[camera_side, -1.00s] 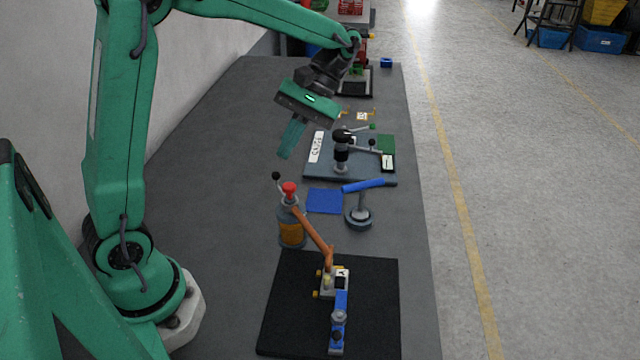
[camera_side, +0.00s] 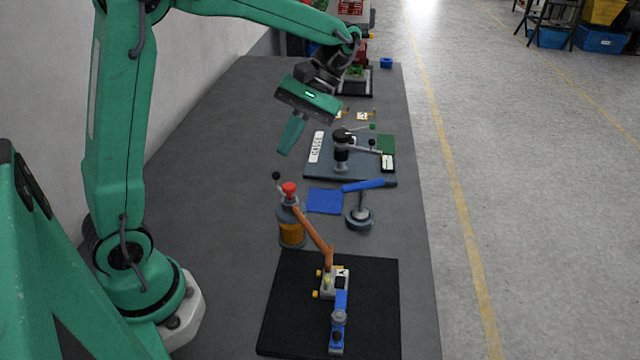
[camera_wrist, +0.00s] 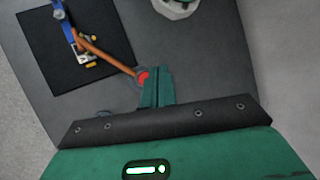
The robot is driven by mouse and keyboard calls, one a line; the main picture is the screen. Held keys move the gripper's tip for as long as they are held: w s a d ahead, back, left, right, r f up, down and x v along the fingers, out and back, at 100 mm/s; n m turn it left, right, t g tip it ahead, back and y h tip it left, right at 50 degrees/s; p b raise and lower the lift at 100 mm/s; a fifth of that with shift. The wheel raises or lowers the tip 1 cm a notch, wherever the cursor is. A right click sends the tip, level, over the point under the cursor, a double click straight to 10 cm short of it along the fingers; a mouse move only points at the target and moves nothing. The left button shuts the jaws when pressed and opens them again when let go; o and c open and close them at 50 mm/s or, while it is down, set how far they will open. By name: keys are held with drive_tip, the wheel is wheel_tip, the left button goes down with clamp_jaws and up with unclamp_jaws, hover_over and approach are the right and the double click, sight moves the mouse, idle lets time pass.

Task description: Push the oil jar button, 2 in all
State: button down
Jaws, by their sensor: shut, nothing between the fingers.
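The oil jar (camera_side: 291,229) stands upright on the grey table, with an amber lower body, a grey top and a red button (camera_side: 289,188) on top. A copper-coloured arm or spout runs from it down to the right. My gripper (camera_side: 284,153) is shut and empty, above and behind the jar in the side view, apart from the button. In the wrist view, the red button (camera_wrist: 143,78) shows just left of my shut fingers (camera_wrist: 155,88), which partly hide the jar.
A black mat (camera_side: 375,300) with a blue and grey fixture (camera_side: 338,320) lies in front. A blue square (camera_side: 325,201) and a round-based stand (camera_side: 360,215) are right of the jar. A lever fixture on a plate (camera_side: 350,172) lies behind.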

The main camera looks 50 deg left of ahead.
wheel_tip(320, 180, up, 3)
drive_tip(key=shift+d+r, duration=0.1)
drive_tip(key=shift+f, duration=0.25)
approach(285, 187)
drive_tip(key=shift+s+d+f, duration=0.1)
drive_tip(key=shift+s+f, duration=0.8)
drive_tip(key=shift+s, duration=0.25)
drive_tip(key=shift+s+d+f, duration=0.1)
drive_tip(key=shift+s+f, duration=0.8)
drive_tip(key=shift+s, duration=0.2)
drive_tip(key=shift+a+f, duration=0.15)
drive_tip(key=shift+f, duration=1.1)
idle(2.2)
drive_tip(key=shift+r, duration=1.25)
